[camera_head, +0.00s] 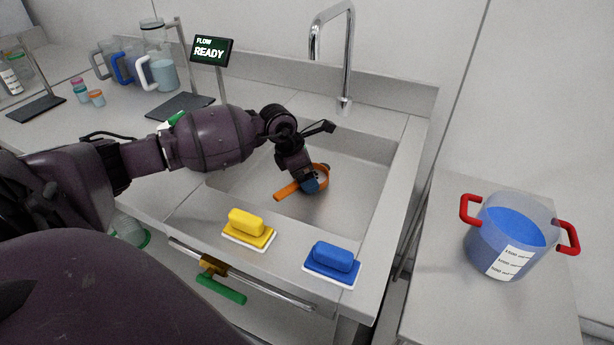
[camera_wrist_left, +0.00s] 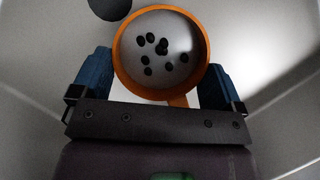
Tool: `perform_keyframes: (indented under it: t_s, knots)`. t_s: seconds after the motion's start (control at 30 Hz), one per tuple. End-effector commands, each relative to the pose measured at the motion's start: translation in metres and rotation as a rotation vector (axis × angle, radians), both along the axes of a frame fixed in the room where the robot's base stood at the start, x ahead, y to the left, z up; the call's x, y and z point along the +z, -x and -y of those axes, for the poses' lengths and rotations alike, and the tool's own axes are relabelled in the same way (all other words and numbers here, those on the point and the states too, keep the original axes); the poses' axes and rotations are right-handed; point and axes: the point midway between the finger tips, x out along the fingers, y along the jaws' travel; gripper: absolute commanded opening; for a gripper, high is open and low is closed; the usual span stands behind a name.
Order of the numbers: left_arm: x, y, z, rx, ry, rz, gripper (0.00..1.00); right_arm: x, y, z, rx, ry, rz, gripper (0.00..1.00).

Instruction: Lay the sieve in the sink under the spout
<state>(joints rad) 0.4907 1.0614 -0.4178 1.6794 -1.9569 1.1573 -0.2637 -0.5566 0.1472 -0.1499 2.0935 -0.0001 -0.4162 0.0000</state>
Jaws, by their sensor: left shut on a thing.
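The orange sieve (camera_head: 287,190) is inside the steel sink (camera_head: 365,190), its handle pointing left in the head view. My left gripper (camera_head: 311,183) reaches down into the sink and is shut on the sieve, partly hiding it. In the left wrist view the sieve's round bowl (camera_wrist_left: 160,48), with several dark spots in it, lies between the blue fingers of my left gripper (camera_wrist_left: 160,85). I cannot tell whether the sieve touches the sink floor. The chrome spout (camera_head: 347,55) arches up behind the sink. My right gripper is not in view.
A yellow sponge (camera_head: 246,222) and a blue sponge (camera_head: 333,257) lie on white trays at the front edge. A red-handled pot (camera_head: 505,235) stands on the right table. Jugs (camera_head: 160,72) and a "FLOW READY" display (camera_head: 212,50) stand at the back left.

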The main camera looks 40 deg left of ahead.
Motion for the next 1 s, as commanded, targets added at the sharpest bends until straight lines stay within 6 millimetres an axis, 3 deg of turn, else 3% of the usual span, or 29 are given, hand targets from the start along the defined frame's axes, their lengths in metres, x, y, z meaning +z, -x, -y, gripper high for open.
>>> perform_keyframes:
  t_s: [0.1,0.5,0.53,0.57,0.83,1.0]
  knots:
    - [-0.014,0.000,0.000,0.001,0.000,-0.002,0.70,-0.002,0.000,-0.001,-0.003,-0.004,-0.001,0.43]
    - [-0.017,0.000,0.000,0.000,-0.001,-0.001,0.70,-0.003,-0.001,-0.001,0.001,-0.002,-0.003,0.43]
    - [-0.017,0.000,0.000,0.000,0.000,0.000,0.98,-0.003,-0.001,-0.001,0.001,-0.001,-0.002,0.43]
    - [-0.016,0.000,0.000,0.000,0.000,0.000,1.00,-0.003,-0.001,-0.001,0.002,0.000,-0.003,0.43]
    - [-0.013,0.000,0.000,-0.001,0.000,0.002,1.00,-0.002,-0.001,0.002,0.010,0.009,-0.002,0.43]
    - [0.005,0.004,-0.005,0.000,-0.002,0.004,1.00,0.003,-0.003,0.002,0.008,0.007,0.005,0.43]
